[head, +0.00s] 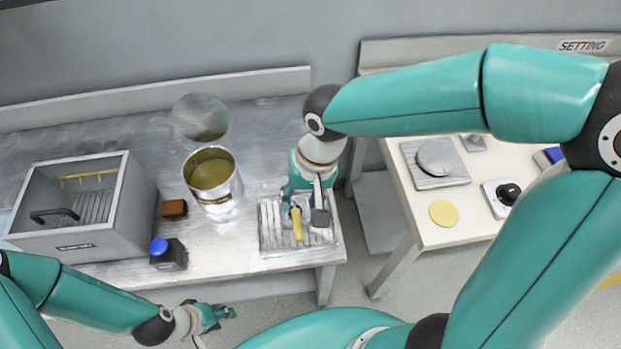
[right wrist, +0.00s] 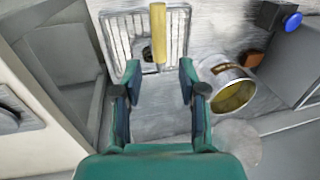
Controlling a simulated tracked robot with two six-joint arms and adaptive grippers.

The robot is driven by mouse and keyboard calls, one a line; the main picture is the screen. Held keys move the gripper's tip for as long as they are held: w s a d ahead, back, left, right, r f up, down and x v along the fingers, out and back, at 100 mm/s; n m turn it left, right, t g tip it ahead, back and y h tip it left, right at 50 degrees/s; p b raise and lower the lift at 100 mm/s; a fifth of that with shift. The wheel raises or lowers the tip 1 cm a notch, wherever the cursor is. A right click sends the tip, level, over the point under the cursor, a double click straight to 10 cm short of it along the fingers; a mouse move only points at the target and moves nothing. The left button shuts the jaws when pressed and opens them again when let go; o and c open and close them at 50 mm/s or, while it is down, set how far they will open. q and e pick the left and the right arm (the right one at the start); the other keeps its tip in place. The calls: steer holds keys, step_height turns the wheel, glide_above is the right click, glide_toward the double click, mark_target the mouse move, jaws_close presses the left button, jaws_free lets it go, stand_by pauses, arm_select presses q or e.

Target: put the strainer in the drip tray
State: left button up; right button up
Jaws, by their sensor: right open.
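The metal drip tray (head: 270,240) with a slatted floor lies at the bench's right end; the right wrist view shows it too (right wrist: 116,42). A yellow handle (head: 297,225), which looks like the strainer's, shows over the tray; its head is not clearly seen.
An open metal can (head: 215,185) stands left of the tray, with a round grey disc (head: 202,117) behind it. A brown block (head: 174,208), a blue-button box (head: 167,254) and a grey bin (head: 130,215) are further left. A cream table (head: 470,228) stands right, across a gap.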

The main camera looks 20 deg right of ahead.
steer(key=r, duration=0.4)
steer(key=d+r, duration=0.1)
steer(key=shift+s+r, duration=0.2)
steer(key=shift+r, duration=0.2)
